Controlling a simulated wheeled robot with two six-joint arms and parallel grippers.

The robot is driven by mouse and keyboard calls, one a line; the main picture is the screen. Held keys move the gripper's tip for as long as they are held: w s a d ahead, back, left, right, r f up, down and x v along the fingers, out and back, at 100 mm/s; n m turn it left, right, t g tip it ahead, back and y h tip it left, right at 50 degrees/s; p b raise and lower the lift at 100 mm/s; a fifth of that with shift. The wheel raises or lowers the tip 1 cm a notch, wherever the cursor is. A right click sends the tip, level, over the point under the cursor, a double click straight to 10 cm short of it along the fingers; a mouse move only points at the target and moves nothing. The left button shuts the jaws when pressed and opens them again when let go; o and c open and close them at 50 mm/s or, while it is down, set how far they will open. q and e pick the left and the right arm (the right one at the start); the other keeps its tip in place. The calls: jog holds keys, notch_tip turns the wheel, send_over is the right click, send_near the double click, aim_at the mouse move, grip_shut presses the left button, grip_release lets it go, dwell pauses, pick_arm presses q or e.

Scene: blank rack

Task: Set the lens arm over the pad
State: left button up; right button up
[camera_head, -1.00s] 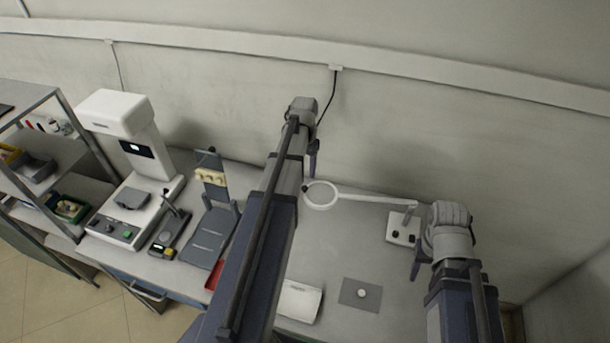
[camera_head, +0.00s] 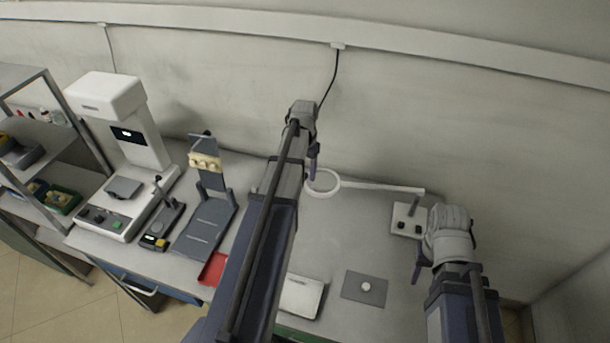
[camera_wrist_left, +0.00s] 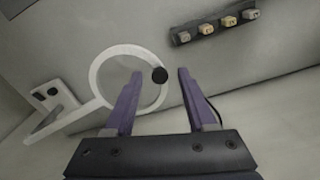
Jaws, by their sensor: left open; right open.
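The lens arm is a white ring lens (camera_head: 322,183) on a white bar (camera_head: 380,188) that runs right to a base (camera_head: 407,218) with dark knobs. The pad (camera_head: 364,288) is a flat grey square with a small pale disc (camera_head: 366,286) on it, in front of the bar and apart from the ring. My left gripper (camera_head: 313,170) is near the ring's upper left side. In the left wrist view, the open fingers (camera_wrist_left: 160,75) frame the ring (camera_wrist_left: 97,72) and its black knob (camera_wrist_left: 159,75), with nothing gripped. My right gripper (camera_head: 416,274) is open and empty in front of the base.
A white flat box (camera_head: 301,296) lies left of the pad. A red tray (camera_head: 213,269), a grey stand (camera_head: 207,220) and a white machine (camera_head: 130,150) stand further left. A shelf (camera_head: 50,150) is at the far left.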

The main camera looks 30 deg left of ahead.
pick_arm(q)
grip_shut()
dwell(0.4)
dwell(1.0)
